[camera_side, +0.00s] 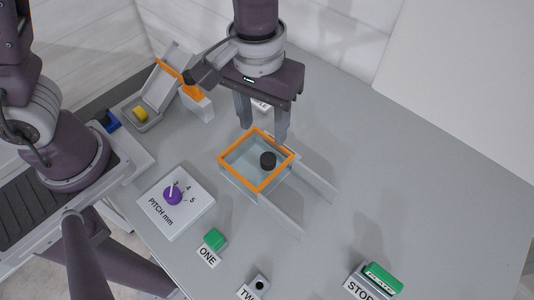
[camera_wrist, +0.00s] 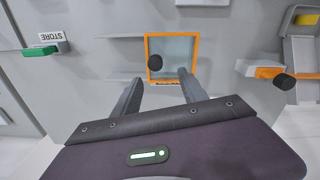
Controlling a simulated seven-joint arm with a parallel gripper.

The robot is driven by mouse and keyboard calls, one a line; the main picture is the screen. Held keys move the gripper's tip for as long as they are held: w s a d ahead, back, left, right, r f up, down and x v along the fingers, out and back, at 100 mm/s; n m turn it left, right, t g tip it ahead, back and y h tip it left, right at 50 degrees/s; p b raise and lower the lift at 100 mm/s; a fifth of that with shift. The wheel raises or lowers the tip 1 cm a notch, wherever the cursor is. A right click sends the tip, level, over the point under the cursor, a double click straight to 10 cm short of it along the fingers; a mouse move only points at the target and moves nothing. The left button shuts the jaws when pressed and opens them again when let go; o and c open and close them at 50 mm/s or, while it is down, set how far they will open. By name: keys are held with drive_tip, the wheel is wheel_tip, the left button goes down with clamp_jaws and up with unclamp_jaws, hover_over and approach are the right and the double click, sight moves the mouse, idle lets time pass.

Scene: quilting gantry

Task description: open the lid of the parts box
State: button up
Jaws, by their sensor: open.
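The parts box (camera_side: 236,179) stands on the grey table in the middle of the side view. It has clear walls and an orange rim, which also shows in the wrist view (camera_wrist: 197,56). A clear pale pane, seemingly the lid (camera_side: 251,157), fills the rim and appears closed. A black round knob (camera_side: 267,161) stands on it, left of centre in the wrist view (camera_wrist: 155,62). My gripper (camera_side: 263,134) is open and empty, above and behind the box in the side view. In the wrist view its fingers (camera_wrist: 161,76) point towards the box, apart from the knob.
Two pale rails (camera_side: 313,180) run from the box to the lower right. A chute with a yellow block (camera_side: 141,114) and an orange lever (camera_side: 192,92) stand at the left. The right table is clear.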

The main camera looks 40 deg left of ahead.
sight(268, 159)
drive_tip(key=f, duration=0.3)
drive_tip(key=d+f, duration=0.1)
drive_tip(key=f, duration=0.5)
drive_tip(key=shift+s+d, duration=0.1)
drive_tip(key=shift+d, duration=0.05)
clamp_jaws()
idle(1.0)
